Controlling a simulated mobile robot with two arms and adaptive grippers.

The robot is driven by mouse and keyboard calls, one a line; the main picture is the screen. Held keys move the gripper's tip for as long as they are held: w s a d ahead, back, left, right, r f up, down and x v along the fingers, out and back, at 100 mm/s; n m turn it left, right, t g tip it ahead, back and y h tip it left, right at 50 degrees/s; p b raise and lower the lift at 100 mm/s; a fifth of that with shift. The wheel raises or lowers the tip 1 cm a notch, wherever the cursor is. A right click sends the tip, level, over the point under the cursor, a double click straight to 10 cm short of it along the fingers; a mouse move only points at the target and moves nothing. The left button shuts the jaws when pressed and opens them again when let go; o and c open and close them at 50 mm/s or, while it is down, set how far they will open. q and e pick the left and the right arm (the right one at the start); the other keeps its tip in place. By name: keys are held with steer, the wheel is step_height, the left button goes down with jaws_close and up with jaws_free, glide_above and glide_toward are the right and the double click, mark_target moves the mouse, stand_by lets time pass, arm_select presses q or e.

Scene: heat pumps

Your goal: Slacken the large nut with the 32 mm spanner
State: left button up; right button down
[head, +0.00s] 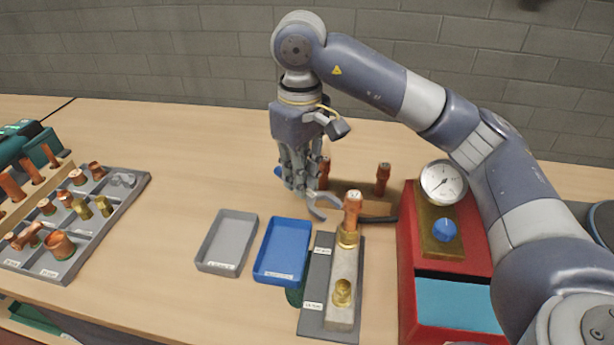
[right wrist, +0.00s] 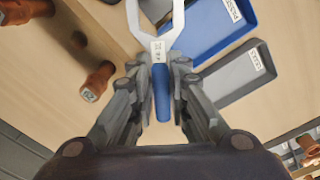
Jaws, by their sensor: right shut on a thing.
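My right gripper (head: 297,188) is shut on the spanner, behind the blue tray and left of the copper stub. The spanner shows in the right wrist view (right wrist: 162,92), its blue handle between my fingers and its pale open jaw pointing away from the palm. In the head view the jaw lies just left of the upright copper stub (head: 353,212); it looks apart from the nut. The large brass nut (head: 347,237) sits at the stub's base on a metal block (head: 343,265). A smaller brass fitting (head: 342,292) stands nearer on that block. My left gripper is not in view.
A grey tray (head: 205,266) and a blue tray (head: 261,277) lie left of the block. A red unit (head: 408,248) with a gauge (head: 443,183) stands close on the right. A divided tray of fittings (head: 132,190) is far left.

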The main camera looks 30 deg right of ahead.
steer(key=shift+w+a+r, duration=0.1)
steer(key=shift+w+r, duration=0.15)
steer(key=shift+r, duration=0.2)
steer(key=shift+r+p, duration=0.3)
steer(key=shift+p, duration=0.2)
steer(key=shift+s+r+p, duration=0.2)
steer(key=shift+r+p, duration=0.3)
steer(key=shift+r, duration=0.25)
steer(key=shift+s+d+r+p, duration=0.1)
steer(key=shift+d+r+p, duration=0.1)
steer(key=shift+r+p, duration=0.35)
step_height(320, 180, up, 6)
steer(key=p, duration=0.4)
steer(key=shift+f, duration=0.25)
steer(key=shift+f, duration=0.1)
